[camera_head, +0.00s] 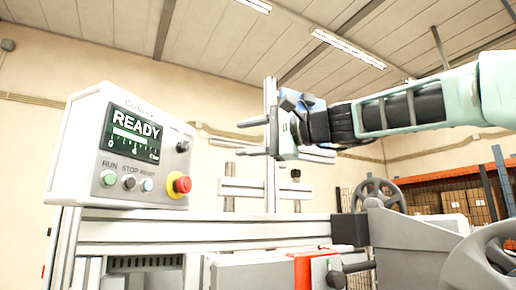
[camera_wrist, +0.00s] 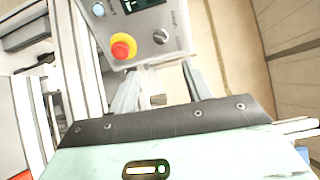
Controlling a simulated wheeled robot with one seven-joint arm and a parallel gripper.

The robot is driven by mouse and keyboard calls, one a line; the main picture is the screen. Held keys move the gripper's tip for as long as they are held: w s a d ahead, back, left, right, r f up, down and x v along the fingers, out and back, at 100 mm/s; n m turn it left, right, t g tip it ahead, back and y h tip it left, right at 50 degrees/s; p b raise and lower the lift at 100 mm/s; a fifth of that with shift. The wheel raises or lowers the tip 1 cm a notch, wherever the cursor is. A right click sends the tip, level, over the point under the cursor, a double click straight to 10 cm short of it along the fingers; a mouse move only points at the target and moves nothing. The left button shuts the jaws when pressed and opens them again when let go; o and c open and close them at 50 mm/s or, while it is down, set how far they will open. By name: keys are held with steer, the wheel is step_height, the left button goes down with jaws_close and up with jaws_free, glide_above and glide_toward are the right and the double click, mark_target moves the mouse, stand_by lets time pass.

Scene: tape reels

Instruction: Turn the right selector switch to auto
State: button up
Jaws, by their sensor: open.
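The selector switch (camera_head: 183,146) is a small dark knob at the right side of the white control box (camera_head: 150,103), beside the screen. It also shows in the wrist view (camera_wrist: 160,36), above the gap between my fingers, with small labels around it too blurred to read. Which position it points to I cannot tell. My gripper (camera_head: 244,137) is open and empty, to the right of the box, its two fingers pointing left toward it and apart from the knob. In the wrist view the fingers (camera_wrist: 163,84) stand on either side below the knob.
A red emergency button on a yellow collar (camera_head: 179,185) sticks out below the selector. Green, black and light blue buttons (camera_head: 128,182) sit to its left under the READY screen (camera_head: 136,133). Metal rails (camera_head: 200,231) and handwheels (camera_head: 378,194) lie below. The space between gripper and box looks clear.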

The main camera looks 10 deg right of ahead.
steer(key=shift+v, duration=1.1)
steer(key=shift+s, duration=0.1)
